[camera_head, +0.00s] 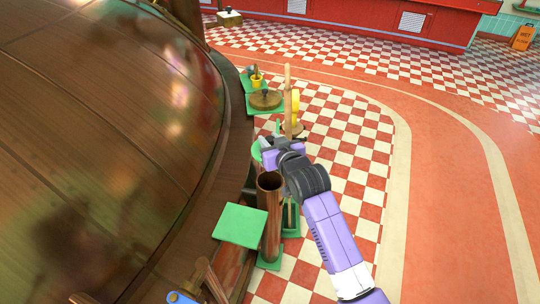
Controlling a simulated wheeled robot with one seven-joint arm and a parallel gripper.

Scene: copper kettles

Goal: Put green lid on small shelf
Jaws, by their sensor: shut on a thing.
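My gripper (265,145) is at the middle of the head view, beside the large copper kettle. It is shut on a light green piece, which I take to be the green lid (256,151). Only a small part of the lid shows; the gripper and kettle rim hide the rest. A flat, square green shelf (240,225) sticks out beside the kettle, below the gripper in the picture. It looks bare. I cannot tell if it is the small shelf. Another green shelf (251,104) further back bears a round brown lid (265,100).
The copper kettle (90,130) fills the left side. An open brown pipe (270,210) stands upright just below my gripper. A wooden post (288,95) with a yellow part (295,105) stands behind it. A yellow pot (257,81) is further back. Checkered floor lies open to the right.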

